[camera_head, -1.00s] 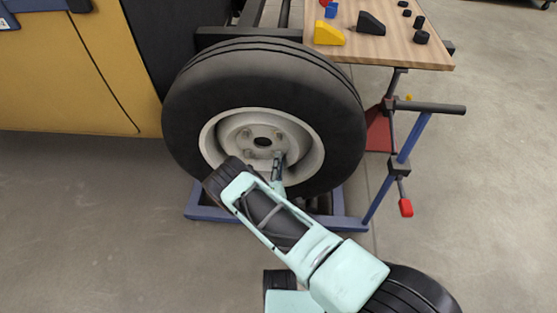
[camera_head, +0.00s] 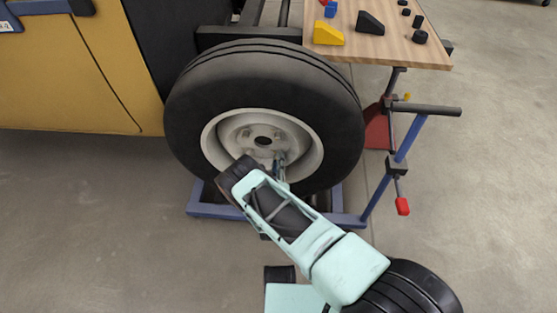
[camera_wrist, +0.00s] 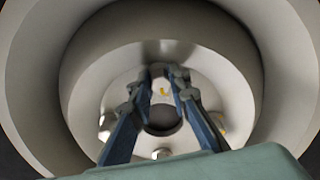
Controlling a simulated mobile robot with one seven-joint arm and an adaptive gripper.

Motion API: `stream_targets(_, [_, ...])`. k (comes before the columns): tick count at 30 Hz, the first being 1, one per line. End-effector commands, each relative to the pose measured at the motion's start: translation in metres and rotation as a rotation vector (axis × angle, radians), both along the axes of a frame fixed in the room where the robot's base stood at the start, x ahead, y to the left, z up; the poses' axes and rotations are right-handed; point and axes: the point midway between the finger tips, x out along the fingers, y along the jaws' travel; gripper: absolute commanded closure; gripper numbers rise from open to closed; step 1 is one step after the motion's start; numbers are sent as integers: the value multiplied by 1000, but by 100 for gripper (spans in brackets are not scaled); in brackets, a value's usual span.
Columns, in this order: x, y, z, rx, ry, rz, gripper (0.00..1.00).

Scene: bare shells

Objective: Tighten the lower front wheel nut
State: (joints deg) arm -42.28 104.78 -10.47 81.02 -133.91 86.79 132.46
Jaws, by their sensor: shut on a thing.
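The wheel, a black tire (camera_head: 190,125) with a pale grey rim (camera_head: 213,140), stands upright beside a yellow vehicle body. Its recessed hub has a dark centre hole (camera_head: 263,141) with nuts around it. My gripper (camera_head: 279,158) reaches into the rim at the lower right of the hub and hides the nut there. In the wrist view, my gripper (camera_wrist: 163,70) has its two blue-grey fingers converging, shut on the wheel nut between their tips; the nut itself is hard to make out. Other nuts show near the lower edge of the hub, such as one nut (camera_wrist: 161,153).
A wooden table (camera_head: 430,55) at the upper right carries a yellow wedge (camera_head: 328,37), a black wedge (camera_head: 370,22) and several small black pieces. A blue stand (camera_head: 403,140) with a red-tipped handle is right of the wheel. The concrete floor left of the wheel is clear.

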Motion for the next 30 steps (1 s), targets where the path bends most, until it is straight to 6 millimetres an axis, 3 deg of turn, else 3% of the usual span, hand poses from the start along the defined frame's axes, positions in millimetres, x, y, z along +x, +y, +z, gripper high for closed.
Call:
stream_targets(19, [0,1,0,53,-3,2,100])
stream_targets(20, [0,1,0,53,-3,2,80])
stream_targets(23, [0,1,0,52,-2,1,69])
stream_targets(30, [0,0,0,51,-2,1,66])
